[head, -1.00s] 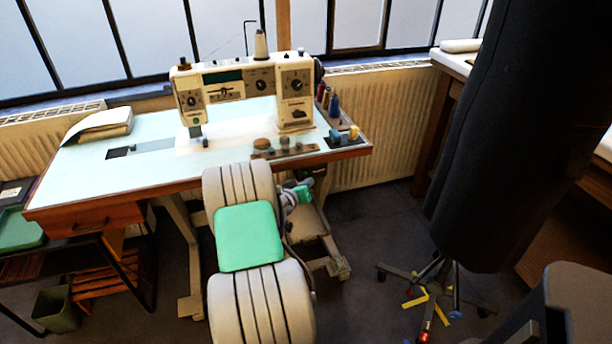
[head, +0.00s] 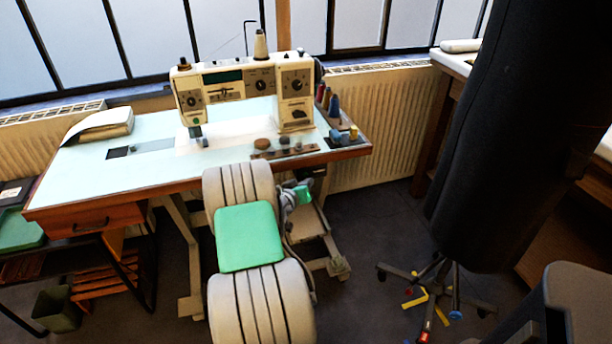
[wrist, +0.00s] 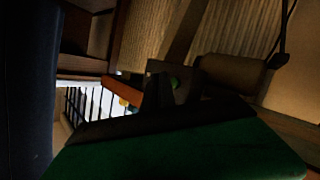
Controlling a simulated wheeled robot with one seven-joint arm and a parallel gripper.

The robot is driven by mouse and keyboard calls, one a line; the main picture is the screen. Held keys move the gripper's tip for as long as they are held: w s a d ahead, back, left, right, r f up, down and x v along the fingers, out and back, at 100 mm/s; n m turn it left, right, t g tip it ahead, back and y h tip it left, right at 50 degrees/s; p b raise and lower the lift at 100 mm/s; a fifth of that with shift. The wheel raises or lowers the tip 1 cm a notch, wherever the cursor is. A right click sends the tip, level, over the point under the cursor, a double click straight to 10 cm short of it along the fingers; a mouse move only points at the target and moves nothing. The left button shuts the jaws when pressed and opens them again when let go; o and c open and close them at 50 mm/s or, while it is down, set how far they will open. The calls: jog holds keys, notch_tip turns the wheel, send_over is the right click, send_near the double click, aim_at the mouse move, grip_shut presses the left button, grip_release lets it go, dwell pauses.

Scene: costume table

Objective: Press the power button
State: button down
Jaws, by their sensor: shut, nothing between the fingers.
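A cream sewing machine (head: 222,88) stands on a pale blue-topped table (head: 85,178). Its front carries dark dials, a slider and small dark controls. I cannot tell which of these, if any, is the power button. My arm, grey and ribbed with a green pad, reaches up to the table's front edge. My gripper (wrist: 168,90) shows as a dark shape in the dim wrist view. It is shut and empty, and no button is seen at its tips. In the head view the arm's end hangs low beside the table front, with the fingers hard to make out.
Thread spools (head: 328,100) and small pads (head: 262,144) lie on the table's right side. A folded cloth (head: 105,125) lies at its left. A large black dress form (head: 490,140) on a wheeled stand fills the right. Dark floor is open between it and the table.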

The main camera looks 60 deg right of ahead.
jog(key=shift+w, duration=0.1)
dwell(0.3)
jog(key=shift+w+d+b, duration=0.25)
jog(key=shift+d+b, duration=0.05)
jog(key=shift+b, duration=0.1)
jog(key=shift+w+d+b, duration=0.3)
jog(key=shift+d+b, duration=0.05)
jog(key=shift+b, duration=0.05)
dwell(0.5)
jog(key=shift+s+a, duration=0.6)
jog(key=shift+a, duration=0.05)
jog(key=s+a+p, duration=0.1)
jog(key=s+a, duration=0.3)
jog(key=shift+s+a, duration=0.15)
